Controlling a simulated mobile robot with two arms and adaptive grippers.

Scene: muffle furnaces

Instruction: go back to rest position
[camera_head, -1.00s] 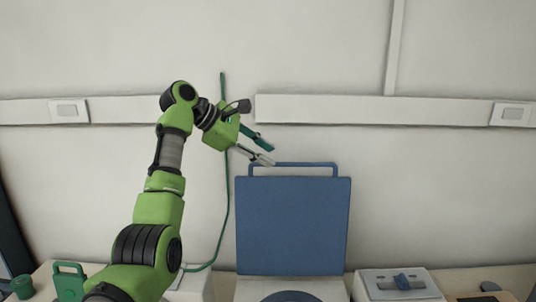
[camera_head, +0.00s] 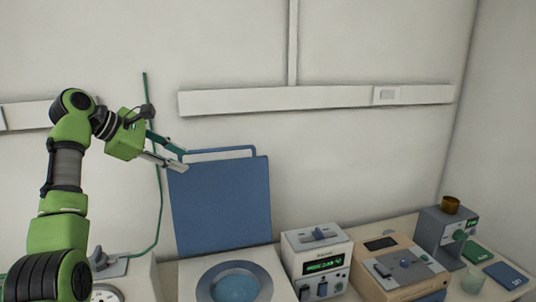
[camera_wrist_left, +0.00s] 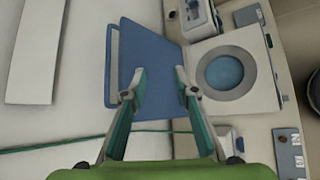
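My left gripper (camera_head: 182,158) is raised in front of the wall, at the upper left edge of a blue lid (camera_head: 222,208) in the head view. Its two fingers are spread apart with nothing between them. In the left wrist view the gripper (camera_wrist_left: 157,75) is open and empty, with the blue lid (camera_wrist_left: 148,50) beyond the fingertips. The lid stands upright behind a white muffle furnace (camera_head: 195,283) with a round blue-grey opening (camera_head: 237,288). The furnace (camera_wrist_left: 205,100) also shows in the left wrist view. My right gripper is not in view.
A green cord (camera_head: 160,205) hangs down the wall near my left arm. Right of the furnace stand a white box with a green display (camera_head: 318,262), a tan device (camera_head: 402,265) and a grey device (camera_head: 443,232).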

